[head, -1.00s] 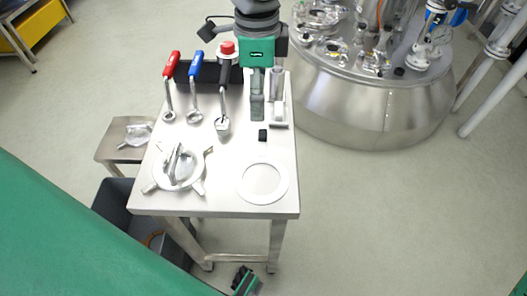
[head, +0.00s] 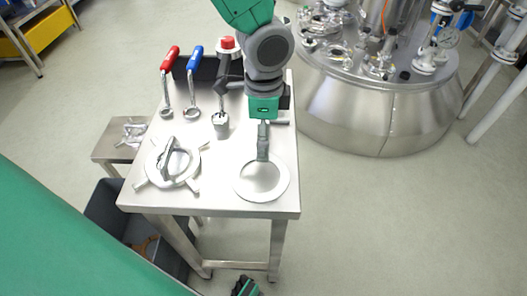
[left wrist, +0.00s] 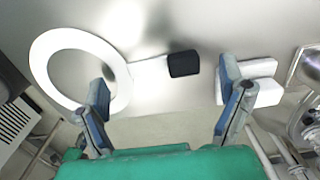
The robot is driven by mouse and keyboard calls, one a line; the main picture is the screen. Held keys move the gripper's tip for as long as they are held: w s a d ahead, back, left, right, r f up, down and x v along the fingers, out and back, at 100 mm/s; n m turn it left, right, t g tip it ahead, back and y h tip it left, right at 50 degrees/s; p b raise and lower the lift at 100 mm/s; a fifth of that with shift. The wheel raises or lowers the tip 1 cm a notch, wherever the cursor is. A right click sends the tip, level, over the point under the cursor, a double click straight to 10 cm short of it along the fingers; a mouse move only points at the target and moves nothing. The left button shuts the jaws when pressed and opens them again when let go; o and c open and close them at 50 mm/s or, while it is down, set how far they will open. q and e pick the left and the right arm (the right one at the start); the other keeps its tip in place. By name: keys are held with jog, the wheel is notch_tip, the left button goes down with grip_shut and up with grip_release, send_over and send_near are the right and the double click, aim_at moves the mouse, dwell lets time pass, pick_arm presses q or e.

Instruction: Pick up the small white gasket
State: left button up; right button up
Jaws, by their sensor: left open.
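The white gasket (head: 250,193) is a flat ring lying on the steel table near its front right corner. In the left wrist view the gasket (left wrist: 43,85) is at the left, with a white tab running right to a black end piece (left wrist: 184,64). My left gripper (head: 263,143) is over the tab side of the ring and hides the tab in the head view. In the left wrist view my left gripper (left wrist: 166,78) is open, with its fingers wide apart and the black end piece in the gap between them. Nothing is held. Whether the fingers touch the table is unclear.
A metal clamp ring (head: 190,178) lies left of the gasket. Red-handled (head: 168,65) and blue-handled (head: 194,70) tools stand behind it. White blocks (left wrist: 262,90) lie beside the right finger. A steel vessel (head: 350,110) stands right of the table (head: 220,202).

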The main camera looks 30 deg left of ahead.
pick_arm(q)
jog(key=shift+f, duration=0.3)
jog(key=shift+s+a, duration=0.1)
jog(key=shift+a, duration=0.05)
jog(key=shift+s+a+f, duration=0.1)
jog(key=shift+a, duration=0.2)
jog(key=c, duration=1.1)
jog(key=shift+d, duration=0.2)
jog(key=shift+c, duration=1)
jog(key=shift+d, duration=0.1)
jog(key=shift+c, duration=0.2)
